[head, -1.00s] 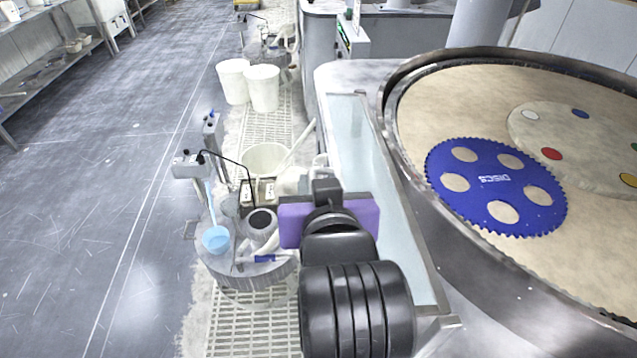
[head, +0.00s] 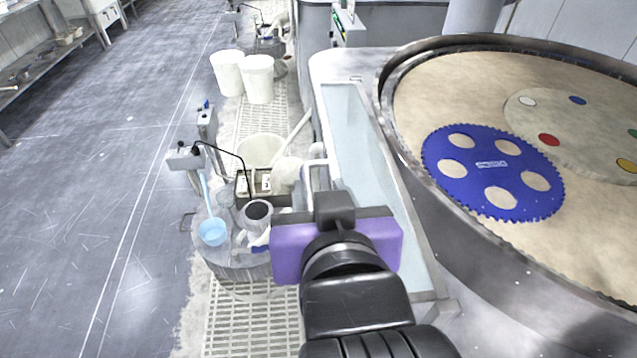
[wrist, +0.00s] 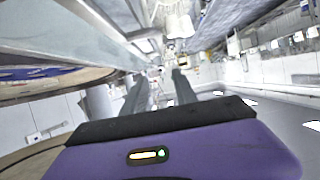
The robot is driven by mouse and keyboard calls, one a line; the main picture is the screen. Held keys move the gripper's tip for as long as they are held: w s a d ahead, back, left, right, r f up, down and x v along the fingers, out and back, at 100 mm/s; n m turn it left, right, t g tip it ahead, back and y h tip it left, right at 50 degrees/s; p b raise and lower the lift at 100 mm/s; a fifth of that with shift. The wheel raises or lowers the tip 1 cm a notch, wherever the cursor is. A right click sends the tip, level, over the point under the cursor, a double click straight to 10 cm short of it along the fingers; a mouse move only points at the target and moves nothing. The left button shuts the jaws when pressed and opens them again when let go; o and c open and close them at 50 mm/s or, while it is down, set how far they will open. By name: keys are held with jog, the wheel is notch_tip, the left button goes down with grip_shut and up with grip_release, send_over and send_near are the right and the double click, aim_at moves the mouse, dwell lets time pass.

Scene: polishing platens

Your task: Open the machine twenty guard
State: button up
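The guard (head: 352,130) is a long, pale, see-through panel in a metal frame along the left side of the round polishing machine (head: 440,225). It lies closed or nearly so; I cannot tell which. A pale panel, probably the guard, also shows at upper left in the wrist view (wrist: 62,38). My gripper has a purple body and is at the guard's lower left edge in the head view, covering part of it. Its fingertips are hidden there. In the wrist view my gripper (wrist: 160,84) has two grey fingers apart with nothing between them. A pale bar (head: 316,163) shows just beyond the gripper.
A blue toothed disc (head: 490,172) lies on the tan platen. The floor (head: 90,220) at left is clear.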

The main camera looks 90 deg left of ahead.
jog(key=shift+c, duration=0.4)
jog(key=shift+s, duration=0.15)
jog(key=c, duration=0.3)
jog(key=s+f+g+b, duration=0.1)
jog(key=s+f, duration=0.2)
jog(key=s, duration=0.1)
jog(key=s+f+m+g+b, duration=0.1)
jog(key=s+f+g, duration=0.1)
jog(key=s+f, duration=0.2)
jog(key=shift+f+h, duration=0.3)
jog(key=shift+h, duration=0.1)
grip_shut()
jog(key=s+d+f+m+g+y+b, duration=0.3)
jog(key=s+f+m, duration=0.35)
jog(key=m, duration=0.85)
jog(key=w+f+m+t+y, duration=0.1)
jog(key=w+m+t+y, duration=0.35)
jog(key=m, duration=0.75)
jog(key=w+f+m+t+y, duration=0.1)
jog(key=w+m+t, duration=0.1)
jog(key=w+m, duration=0.75)
jog(key=s+a+r+m+p, duration=0.1)
jog(key=a+r+p, duration=0.3)
jog(key=a, duration=0.5)
jog(key=shift+s+a+r+m, duration=0.3)
jog(key=shift+r+m, duration=0.15)
jog(key=shift+r, duration=0.6)
